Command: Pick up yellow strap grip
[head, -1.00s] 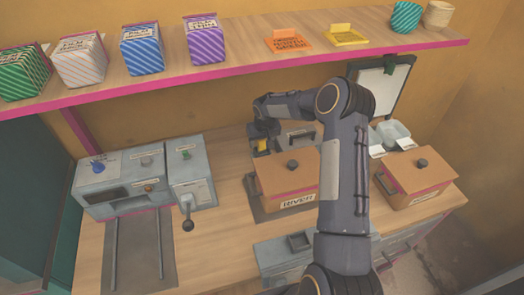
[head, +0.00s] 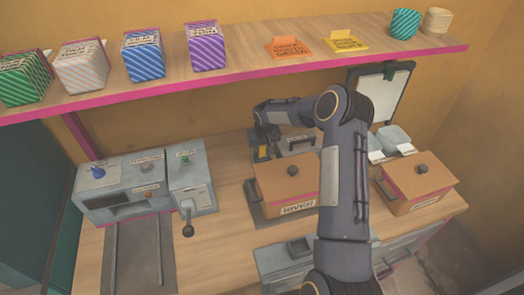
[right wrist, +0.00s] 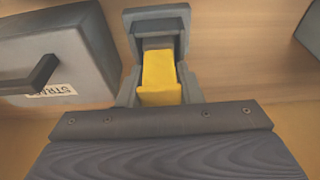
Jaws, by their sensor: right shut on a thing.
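The yellow strap grip (right wrist: 160,75) sits between the fingers of my right gripper (right wrist: 160,60) in the right wrist view. The right gripper is shut on it. In the head view the strap grip (head: 263,152) is a small yellow patch beneath the right gripper (head: 262,147), behind the left brown lidded box. A grey box with a handle and a label reading "STRAPS" in part (right wrist: 55,65) stands beside the gripper in the right wrist view. My left gripper does not show.
Two brown lidded boxes (head: 283,180) (head: 417,180) stand on the wooden counter. A grey machine with a lever (head: 140,185) is at the left. A shelf with a pink edge (head: 250,75) holds several striped packs. Bare counter lies between the machine and the left box.

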